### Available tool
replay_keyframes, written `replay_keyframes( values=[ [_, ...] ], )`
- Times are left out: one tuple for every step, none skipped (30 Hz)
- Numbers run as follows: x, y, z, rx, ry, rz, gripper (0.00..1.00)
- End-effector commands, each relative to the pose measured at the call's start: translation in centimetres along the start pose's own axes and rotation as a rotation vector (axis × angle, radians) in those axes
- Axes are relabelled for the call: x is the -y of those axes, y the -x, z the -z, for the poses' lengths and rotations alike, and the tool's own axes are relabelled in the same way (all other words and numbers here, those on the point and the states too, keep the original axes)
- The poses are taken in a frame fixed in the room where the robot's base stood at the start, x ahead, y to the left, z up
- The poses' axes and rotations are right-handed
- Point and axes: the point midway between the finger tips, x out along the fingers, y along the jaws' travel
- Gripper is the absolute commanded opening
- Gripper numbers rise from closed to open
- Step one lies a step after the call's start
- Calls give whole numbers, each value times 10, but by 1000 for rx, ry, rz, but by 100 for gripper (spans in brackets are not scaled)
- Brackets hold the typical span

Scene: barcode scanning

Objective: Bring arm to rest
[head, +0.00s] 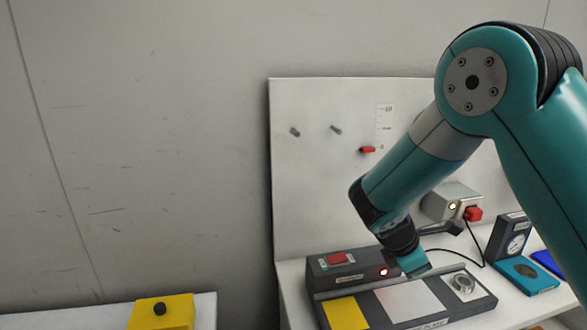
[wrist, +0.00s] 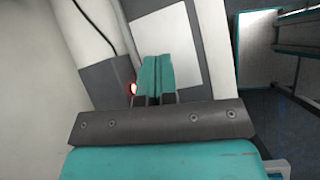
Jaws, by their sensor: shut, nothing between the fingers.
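My gripper (wrist: 157,80) shows in the wrist view with its two teal fingers together and nothing between them. In the head view my gripper (head: 418,271) hangs low at the end of my bent teal arm, over the dark scanning station (head: 325,281). The station has a red button (head: 337,258), a lit red light (head: 383,272), a yellow pad (head: 345,313) and a pale plate (head: 408,299). I cannot tell whether the fingertips touch the station.
A white backboard (head: 320,190) with pegs stands behind the station. A grey box (head: 450,203) with a red plug and black cable is behind. A yellow block (head: 163,313) sits on the left table.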

Motion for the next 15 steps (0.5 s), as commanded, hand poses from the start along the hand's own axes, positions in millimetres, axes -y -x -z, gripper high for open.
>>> replay_keyframes(
  values=[
    [8, 21, -2, -86, -95, 1, 0],
    [14, 33, 0, -142, -155, 9, 0],
    [25, 50, 2, -219, -236, 29, 0],
    [34, 64, 3, -276, -297, 46, 0],
    [44, 77, 5, -331, -354, 68, 0],
    [58, 96, 7, -401, -428, 100, 0],
    [69, 109, 8, -451, -479, 129, 0],
    [81, 122, 9, -499, -529, 160, 0],
    [99, 140, 10, -559, -589, 206, 0],
    [112, 153, 11, -600, -632, 241, 0],
    [125, 165, 12, -638, -668, 278, 0],
    [143, 180, 12, -680, -712, 326, 0],
    [156, 190, 13, -708, -740, 362, 0],
    [168, 199, 13, -732, -766, 395, 0],
    [184, 209, 13, -758, -794, 437, 0]
  ],
)
